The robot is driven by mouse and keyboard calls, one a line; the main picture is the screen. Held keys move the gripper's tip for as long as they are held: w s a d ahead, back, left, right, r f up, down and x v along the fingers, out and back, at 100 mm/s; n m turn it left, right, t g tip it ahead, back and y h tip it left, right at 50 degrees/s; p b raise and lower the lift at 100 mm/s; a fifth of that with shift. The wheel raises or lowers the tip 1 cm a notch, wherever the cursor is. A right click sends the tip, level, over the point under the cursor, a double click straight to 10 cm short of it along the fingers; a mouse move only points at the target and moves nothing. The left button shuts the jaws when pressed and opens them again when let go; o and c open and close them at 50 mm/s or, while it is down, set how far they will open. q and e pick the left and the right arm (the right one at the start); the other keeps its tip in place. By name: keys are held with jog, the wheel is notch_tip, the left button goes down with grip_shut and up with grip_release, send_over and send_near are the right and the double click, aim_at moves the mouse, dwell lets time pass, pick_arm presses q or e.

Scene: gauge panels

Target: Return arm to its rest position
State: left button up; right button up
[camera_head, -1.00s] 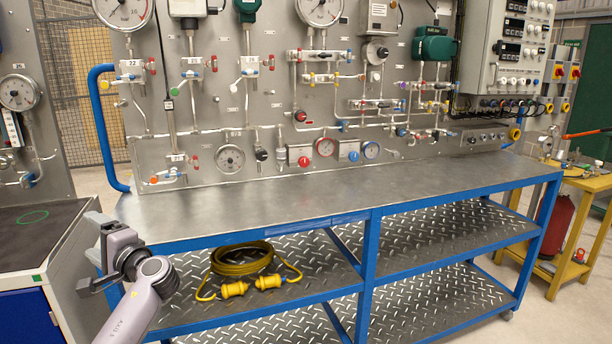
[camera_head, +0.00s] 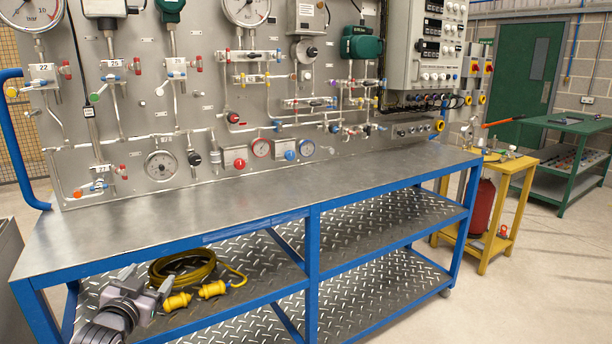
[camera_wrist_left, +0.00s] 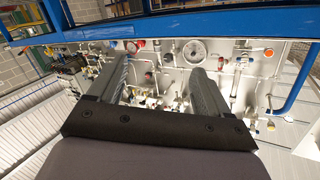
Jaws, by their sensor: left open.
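My left arm comes in at the lower left of the head view. Its gripper (camera_head: 146,282) is in front of the bench's middle shelf, left of the coiled yellow cable. In the left wrist view its two grey fingers stand wide apart with nothing between them, so the gripper (camera_wrist_left: 162,76) is open and empty. The gauge panel (camera_wrist_left: 225,62) shows upside down beyond the fingers. My right gripper is in neither view.
The blue-framed bench (camera_head: 250,192) has a bare steel top below the gauge panel (camera_head: 205,110). A yellow cable (camera_head: 185,268) lies on its shelf. A yellow trolley (camera_head: 500,172) and red cylinder (camera_head: 477,215) stand right. The right floor is open.

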pick_arm(q)
jog(key=s+d+f+g+h, duration=0.15)
jog(key=s+d+f, duration=0.35)
jog(key=s+f, duration=0.5)
jog(key=s+d+f+g, duration=0.2)
jog(key=s+d+f, duration=0.2)
jog(key=s, duration=0.8)
jog(key=s+d+f+g+h, duration=0.1)
jog(key=s+d+f, duration=0.3)
jog(key=s+f, duration=0.4)
jog(key=s+g, duration=0.1)
jog(key=s, duration=0.3)
jog(key=shift+s+d+n+g, duration=0.15)
jog(key=shift+d+n+g, duration=0.15)
jog(key=shift+d+g, duration=0.1)
jog(key=shift+h, duration=0.25)
